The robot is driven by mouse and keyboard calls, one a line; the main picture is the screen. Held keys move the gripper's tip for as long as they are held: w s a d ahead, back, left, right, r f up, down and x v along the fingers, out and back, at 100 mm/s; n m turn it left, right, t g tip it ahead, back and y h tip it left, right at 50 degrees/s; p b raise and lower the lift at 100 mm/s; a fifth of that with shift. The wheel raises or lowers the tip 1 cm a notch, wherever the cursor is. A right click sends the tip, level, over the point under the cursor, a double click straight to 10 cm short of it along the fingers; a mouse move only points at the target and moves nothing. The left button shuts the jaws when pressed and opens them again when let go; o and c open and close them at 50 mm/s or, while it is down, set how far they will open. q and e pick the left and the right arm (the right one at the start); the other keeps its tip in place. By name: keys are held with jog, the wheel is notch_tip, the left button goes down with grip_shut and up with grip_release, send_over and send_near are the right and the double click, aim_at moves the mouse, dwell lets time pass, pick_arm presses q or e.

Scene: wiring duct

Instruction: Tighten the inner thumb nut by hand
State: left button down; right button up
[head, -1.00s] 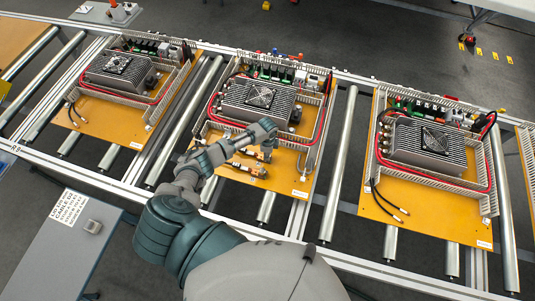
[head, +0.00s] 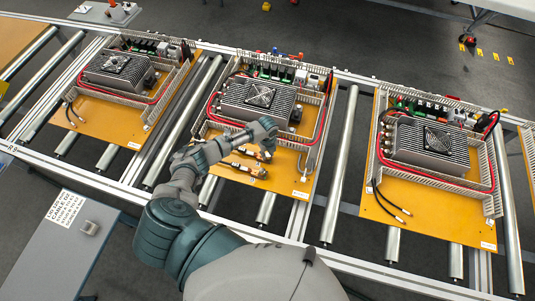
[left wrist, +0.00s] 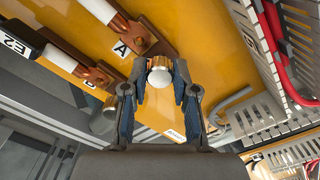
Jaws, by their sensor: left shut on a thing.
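My left gripper (left wrist: 160,75) is shut on a round thumb nut (left wrist: 159,72) with a brass-coloured rim and a pale face, one fingertip on each side. The nut is in front of the end of a copper lug (left wrist: 145,38) beside the label A. A second copper lug (left wrist: 98,73) lies to the left, with no gripper on it. The nut is hidden there. My right gripper is not in view.
The middle panel carries a finned heatsink unit (head: 258,97) with a fan, framed by slotted grey duct and a red cable. Similar panels stand left (head: 110,125) and right (head: 440,215) on the roller conveyor. A grey labelled box (head: 60,250) is at front left.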

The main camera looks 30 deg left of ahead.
pick_arm(q)
jog(key=m, duration=0.1)
jog(key=m+b, duration=0.1)
jog(key=m, duration=0.1)
jog(key=shift+w+r+m, duration=0.2)
jog(key=shift+w+m, duration=0.1)
jog(key=m+b, duration=0.1)
jog(key=m, duration=0.2)
jog(key=shift+m, duration=0.3)
jog(key=m+b, duration=0.1)
jog(key=m, duration=0.3)
jog(key=shift+m+b, duration=0.6)
jog(key=shift+m, duration=0.8)
jog(key=c, duration=1.2)
grip_release()
jog(key=o, duration=0.3)
jog(key=shift+s, duration=0.2)
